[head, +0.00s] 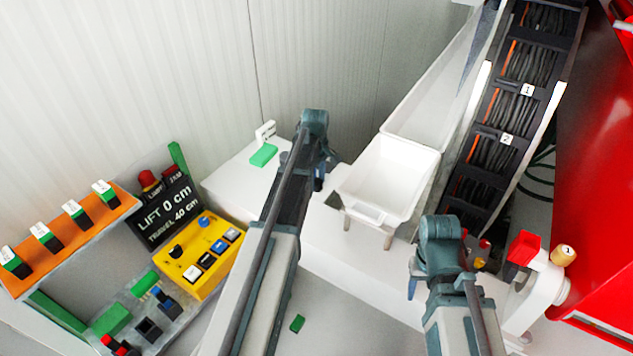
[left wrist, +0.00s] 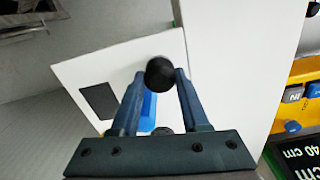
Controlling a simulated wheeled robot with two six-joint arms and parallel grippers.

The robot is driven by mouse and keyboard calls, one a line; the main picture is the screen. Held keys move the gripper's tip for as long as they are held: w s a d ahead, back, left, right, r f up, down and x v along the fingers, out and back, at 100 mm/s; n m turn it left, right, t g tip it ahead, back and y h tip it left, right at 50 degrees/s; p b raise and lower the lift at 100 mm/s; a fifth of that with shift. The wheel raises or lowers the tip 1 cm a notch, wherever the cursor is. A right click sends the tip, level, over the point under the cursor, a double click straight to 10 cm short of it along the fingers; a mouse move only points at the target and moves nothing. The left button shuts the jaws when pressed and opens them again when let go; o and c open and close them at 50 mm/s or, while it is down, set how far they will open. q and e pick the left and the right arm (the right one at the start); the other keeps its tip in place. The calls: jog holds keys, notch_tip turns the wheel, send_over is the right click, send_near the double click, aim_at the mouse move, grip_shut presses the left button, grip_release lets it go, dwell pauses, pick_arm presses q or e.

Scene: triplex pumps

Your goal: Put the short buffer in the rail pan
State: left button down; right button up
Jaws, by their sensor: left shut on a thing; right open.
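My left gripper (head: 319,182) is over the white ledge, left of the small white pan, and mostly hidden behind its own wrist in the head view. In the left wrist view its fingers (left wrist: 160,78) are shut on a dark round-ended piece (left wrist: 160,73), which seems to be the short buffer. A blue part (left wrist: 148,108) shows between the fingers; I cannot tell whether it belongs to that piece. The small white pan (head: 372,212), which looks like the rail pan, appears empty. My right gripper (head: 413,286) is open, below and right of the pan, partly hidden by its wrist.
A long white trough (head: 425,85) lies behind the pan. A cable chain (head: 505,120) and a red machine (head: 600,190) stand at the right. A yellow button box (head: 195,270) and an orange shelf (head: 75,255) are at the left. A green-based white holder (head: 264,155) stands on the ledge.

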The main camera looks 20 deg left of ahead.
aim_at(316, 180)
pick_arm(q)
jog(key=shift+f, duration=0.2)
pick_arm(e)
jog(key=shift+f, duration=0.15)
pick_arm(q)
jog(key=shift+c, duration=2)
grip_release()
jog(key=shift+r, duration=0.15)
notch_tip(316, 180, up, 12)
jog(key=p, duration=1.2)
jog(key=shift+s, duration=0.15)
pick_arm(e)
notch_tip(316, 180, up, 12)
